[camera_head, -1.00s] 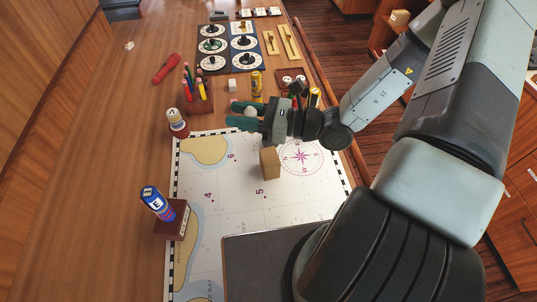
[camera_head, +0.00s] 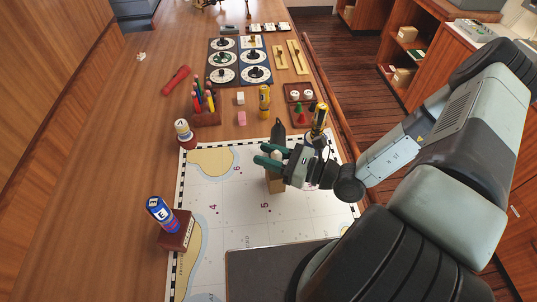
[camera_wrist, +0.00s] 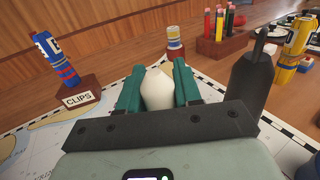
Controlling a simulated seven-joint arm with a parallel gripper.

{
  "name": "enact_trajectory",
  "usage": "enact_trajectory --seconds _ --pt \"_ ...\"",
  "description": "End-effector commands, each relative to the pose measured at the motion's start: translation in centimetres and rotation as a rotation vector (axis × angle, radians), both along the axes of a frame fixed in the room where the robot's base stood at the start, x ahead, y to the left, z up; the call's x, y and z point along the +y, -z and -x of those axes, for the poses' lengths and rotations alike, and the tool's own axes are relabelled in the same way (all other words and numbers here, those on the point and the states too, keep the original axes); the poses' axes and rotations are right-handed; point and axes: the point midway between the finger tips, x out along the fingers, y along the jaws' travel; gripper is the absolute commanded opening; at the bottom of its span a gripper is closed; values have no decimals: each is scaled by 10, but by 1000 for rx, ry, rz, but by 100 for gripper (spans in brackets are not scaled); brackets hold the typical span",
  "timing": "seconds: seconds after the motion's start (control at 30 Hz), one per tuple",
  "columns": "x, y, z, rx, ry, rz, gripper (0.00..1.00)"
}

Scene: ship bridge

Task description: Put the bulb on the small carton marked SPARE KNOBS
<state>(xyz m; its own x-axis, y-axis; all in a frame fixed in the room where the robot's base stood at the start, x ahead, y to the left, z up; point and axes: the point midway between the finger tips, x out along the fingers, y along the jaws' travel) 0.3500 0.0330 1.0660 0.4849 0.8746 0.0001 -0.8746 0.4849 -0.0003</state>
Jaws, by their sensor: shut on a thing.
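My gripper (camera_head: 268,156) is shut on a white bulb (camera_wrist: 158,88), which shows between the green fingers in the wrist view. A small part of the bulb also shows between the fingers in the head view. A small tan carton (camera_head: 276,185) stands on the chart, just below the gripper in the head view and partly hidden by it. No marking on the carton can be read. I cannot tell whether the bulb touches the carton.
A blue can on a CLIPS stand (camera_head: 176,231) is at the left of the chart (camera_head: 235,215). A pen holder (camera_head: 206,117), a white-capped bottle (camera_head: 185,134), a pink block (camera_head: 241,118) and a yellow can (camera_head: 264,97) stand farther back. A dark bottle (camera_wrist: 250,80) is close right of the gripper.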

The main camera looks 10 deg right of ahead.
Motion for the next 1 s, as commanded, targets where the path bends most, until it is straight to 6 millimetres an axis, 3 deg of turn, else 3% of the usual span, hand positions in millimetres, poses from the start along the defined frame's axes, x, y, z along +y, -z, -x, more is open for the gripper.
enact_trajectory --seconds 0.37,0.4,0.53,0.87,1.0 --pt "0 4 0 0 0 0 5" --pt "0 4 0 0 0 0 38" --pt "0 4 0 -1 0 0 58" --pt "0 1 0 -1 0 0 59" --pt "-14 1 6 -2 3 2 59"
